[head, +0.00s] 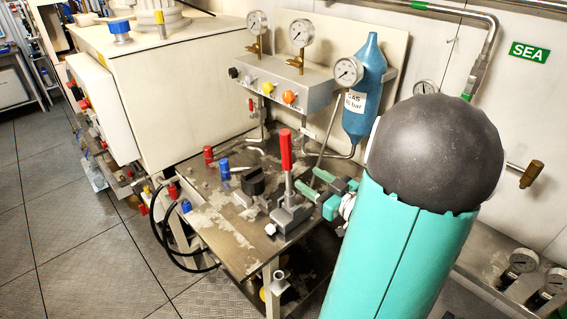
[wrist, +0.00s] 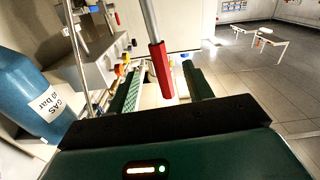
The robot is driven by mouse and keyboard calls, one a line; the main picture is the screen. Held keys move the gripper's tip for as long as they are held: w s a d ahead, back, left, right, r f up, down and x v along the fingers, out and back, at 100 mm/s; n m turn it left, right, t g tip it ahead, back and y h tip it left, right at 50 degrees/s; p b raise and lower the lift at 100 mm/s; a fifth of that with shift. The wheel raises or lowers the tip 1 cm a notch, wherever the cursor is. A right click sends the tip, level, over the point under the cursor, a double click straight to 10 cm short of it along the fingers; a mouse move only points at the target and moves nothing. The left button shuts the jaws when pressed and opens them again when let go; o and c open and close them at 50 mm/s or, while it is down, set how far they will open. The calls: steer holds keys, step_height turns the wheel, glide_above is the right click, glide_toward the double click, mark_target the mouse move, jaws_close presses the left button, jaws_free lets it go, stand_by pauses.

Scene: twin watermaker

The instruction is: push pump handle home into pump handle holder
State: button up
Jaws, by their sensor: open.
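The pump handle (head: 286,150) has a red grip and a bare metal rod. In the head view it stands nearly upright, and its rod runs down to a grey block, which looks like the pump handle holder (head: 292,217). How deep the rod sits there cannot be told. My gripper (head: 309,182) is open just right of the rod, below the red grip, with its green fingers pointing left. In the wrist view the red grip (wrist: 160,74) shows in the gap between my open fingers (wrist: 162,68); contact is not visible. The holder is not recognisable there.
The blue gas bottle (head: 365,90) stands behind my gripper, near the gauge panel (head: 282,82). Red and blue valve caps (head: 224,168) and a dark block (head: 252,181) lie left of the handle on the metal bench (head: 222,228). A white cabinet (head: 180,100) stands behind.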

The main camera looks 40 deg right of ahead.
mark_target(291, 166)
steer(key=w, duration=1)
steer(key=shift+f, duration=0.1)
steer(key=shift+s, duration=0.1)
jaws_close()
